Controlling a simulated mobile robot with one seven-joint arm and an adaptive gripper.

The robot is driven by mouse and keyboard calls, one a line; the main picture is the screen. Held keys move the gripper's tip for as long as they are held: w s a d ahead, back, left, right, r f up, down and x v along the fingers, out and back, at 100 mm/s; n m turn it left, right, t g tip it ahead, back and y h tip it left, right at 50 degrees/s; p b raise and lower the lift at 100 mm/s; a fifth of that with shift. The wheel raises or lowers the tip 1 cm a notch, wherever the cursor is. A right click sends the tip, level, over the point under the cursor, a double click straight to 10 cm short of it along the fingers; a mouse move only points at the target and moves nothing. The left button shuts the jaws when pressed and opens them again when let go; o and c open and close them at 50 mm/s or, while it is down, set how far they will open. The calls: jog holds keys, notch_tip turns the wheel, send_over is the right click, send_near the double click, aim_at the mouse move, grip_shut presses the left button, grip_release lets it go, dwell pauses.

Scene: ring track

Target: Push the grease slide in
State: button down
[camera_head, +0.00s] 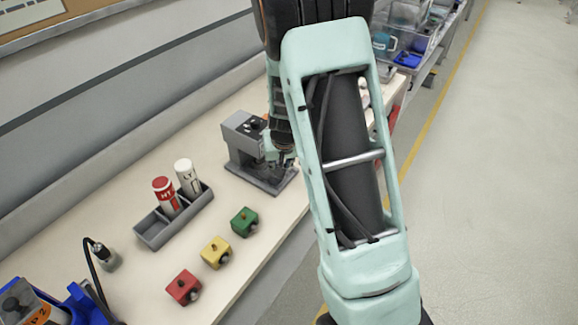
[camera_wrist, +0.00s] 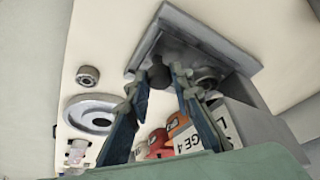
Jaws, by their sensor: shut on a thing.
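A grey press-like station (camera_head: 245,140) stands on the bench with its flat base plate (camera_head: 268,184) toward the bench's front edge. My gripper (camera_head: 284,160) is at this station, partly covered by my own arm. In the wrist view the two blue fingers of my gripper (camera_wrist: 158,82) are on either side of a dark round knob (camera_wrist: 158,73), shut on it. The knob shows against the grey base (camera_wrist: 205,42) of the station. The slide itself and how far it sits in cannot be made out.
A grey tray (camera_head: 152,234) with a red-capped bottle (camera_head: 166,194) and a white bottle (camera_head: 187,177) stands left. Green (camera_head: 244,221), yellow (camera_head: 216,252) and red (camera_head: 184,287) blocks line the bench front. The wrist view shows a metal ring (camera_wrist: 90,115) and a small bearing (camera_wrist: 87,76).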

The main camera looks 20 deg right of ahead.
jog(key=shift+w+a+r, duration=0.1)
jog(key=shift+w+a, duration=0.05)
jog(key=c, duration=1.7)
grip_release()
jog(key=shift+a, duration=0.1)
jog(key=v, duration=1.2)
